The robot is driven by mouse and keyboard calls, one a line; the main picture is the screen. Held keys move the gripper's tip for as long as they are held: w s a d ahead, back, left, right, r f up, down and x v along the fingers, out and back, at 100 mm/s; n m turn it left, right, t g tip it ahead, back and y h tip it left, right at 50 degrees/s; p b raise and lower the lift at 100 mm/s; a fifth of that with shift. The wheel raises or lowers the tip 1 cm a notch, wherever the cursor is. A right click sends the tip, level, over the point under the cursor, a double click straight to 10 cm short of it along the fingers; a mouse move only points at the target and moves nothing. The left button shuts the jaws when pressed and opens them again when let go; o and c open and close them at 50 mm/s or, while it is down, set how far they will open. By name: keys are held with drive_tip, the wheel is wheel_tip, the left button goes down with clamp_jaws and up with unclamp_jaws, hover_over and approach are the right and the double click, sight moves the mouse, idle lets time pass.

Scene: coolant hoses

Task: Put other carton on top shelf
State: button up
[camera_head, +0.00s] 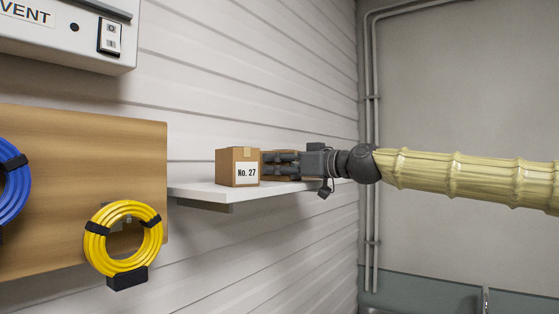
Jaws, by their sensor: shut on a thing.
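A brown carton (238,167) labelled "No. 27" stands upright on the left part of a white wall shelf (205,190). My gripper (284,164) is at the shelf, to the right of the "No. 27" carton. It is shut on a second brown carton (277,153), which is mostly hidden behind the gripper's fingers and beside the first carton. I cannot tell whether the held carton rests on the shelf or whether the two cartons touch.
A wooden board (60,170) on the left wall carries a yellow hose coil (153,240) and a blue hose coil (20,190). A white box marked "VENT" (60,40) is above it. Pipes (369,130) run up the corner behind my arm. The shelf's left end is bare.

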drive_tip(key=shift+w+f, duration=0.35)
drive_tip(key=shift+w, duration=0.4)
drive_tip(key=o, duration=1.2)
drive_tip(key=s, duration=0.1)
drive_tip(key=s+r, duration=0.1)
drive_tip(key=s, duration=0.1)
drive_tip(key=s+r, duration=0.1)
drive_tip(key=shift+s+d, duration=0.1)
drive_tip(key=shift+s, duration=0.3)
drive_tip(key=shift+o, duration=0.2)
drive_tip(key=w, duration=0.1)
drive_tip(key=w+f, duration=0.1)
drive_tip(key=shift+w+d+f+b, duration=0.2)
drive_tip(key=shift+w+f+b, duration=0.1)
drive_tip(key=shift+w+b, duration=0.05)
drive_tip(key=shift+d+f+b, duration=0.15)
drive_tip(key=shift+d+b, duration=0.15)
drive_tip(key=shift+b, duration=0.05)
drive_tip(key=b+v, duration=0.1)
drive_tip(key=v, duration=0.2)
drive_tip(key=b+v, duration=0.1)
drive_tip(key=v, duration=0.2)
drive_tip(key=b+v, duration=0.2)
drive_tip(key=v, duration=0.1)
drive_tip(key=shift+s+r, duration=0.3)
drive_tip(key=shift+s, duration=0.1)
drive_tip(key=shift+s+d+r, duration=0.2)
drive_tip(key=shift+s+d, duration=0.4)
